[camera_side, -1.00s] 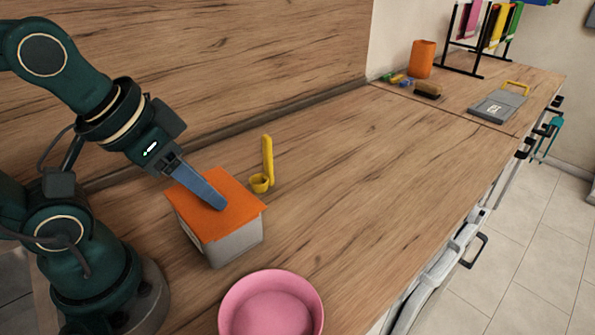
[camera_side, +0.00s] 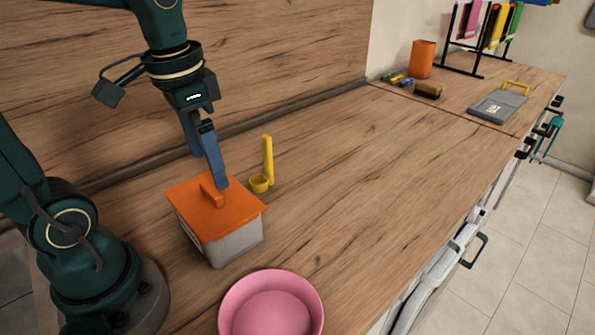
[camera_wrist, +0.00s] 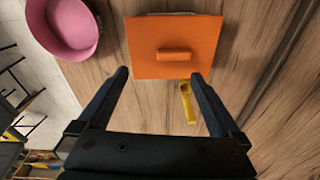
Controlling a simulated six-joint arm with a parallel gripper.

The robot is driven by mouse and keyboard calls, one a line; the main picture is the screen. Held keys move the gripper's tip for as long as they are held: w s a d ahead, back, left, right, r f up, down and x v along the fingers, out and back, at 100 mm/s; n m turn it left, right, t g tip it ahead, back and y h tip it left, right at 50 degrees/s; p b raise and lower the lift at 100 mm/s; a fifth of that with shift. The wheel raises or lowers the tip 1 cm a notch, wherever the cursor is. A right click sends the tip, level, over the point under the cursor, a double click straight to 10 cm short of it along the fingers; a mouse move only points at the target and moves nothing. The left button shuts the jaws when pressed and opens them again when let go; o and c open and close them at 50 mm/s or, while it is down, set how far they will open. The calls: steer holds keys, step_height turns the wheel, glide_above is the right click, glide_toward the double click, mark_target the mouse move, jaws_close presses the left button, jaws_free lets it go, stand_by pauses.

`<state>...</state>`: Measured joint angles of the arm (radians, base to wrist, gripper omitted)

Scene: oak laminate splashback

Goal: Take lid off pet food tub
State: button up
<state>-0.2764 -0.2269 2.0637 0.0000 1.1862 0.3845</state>
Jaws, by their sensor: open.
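The pet food tub (camera_side: 236,245) is a grey-white box standing on the worktop. Its orange lid (camera_side: 232,207) lies flat on top, with a raised bar handle (camera_side: 211,194) in the middle. In the wrist view the lid (camera_wrist: 150,35) and its handle (camera_wrist: 174,55) show ahead of my fingers. My gripper (camera_side: 221,184) is above the far side of the lid, pointing down. In the wrist view my gripper (camera_wrist: 160,76) is open and empty, its two blue fingers wide apart. The handle is ahead of the gap between the fingertips, not visibly between them.
A yellow scoop (camera_side: 266,170) stands upright just behind the tub; it also shows in the wrist view (camera_wrist: 187,100). A pink bowl (camera_side: 270,305) is in front of the tub. The worktop to the right is clear up to a grey clipboard-like item (camera_side: 497,105).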

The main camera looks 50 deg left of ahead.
mark_target(210, 188)
steer(key=shift+w+a+f+n+g, duration=0.2)
steer(key=shift+a+f+g, duration=0.15)
steer(key=shift+a, duration=0.2)
steer(key=shift+w+a+f+n+g, duration=0.15)
steer(key=shift+a+f+n+g, duration=0.15)
steer(key=shift+a, duration=0.25)
steer(key=shift+a+f, duration=0.2)
steer(key=shift+f, duration=2.7)
steer(key=shift+c, duration=0.3)
steer(key=c, duration=1.2)
steer(key=shift+r, duration=0.1)
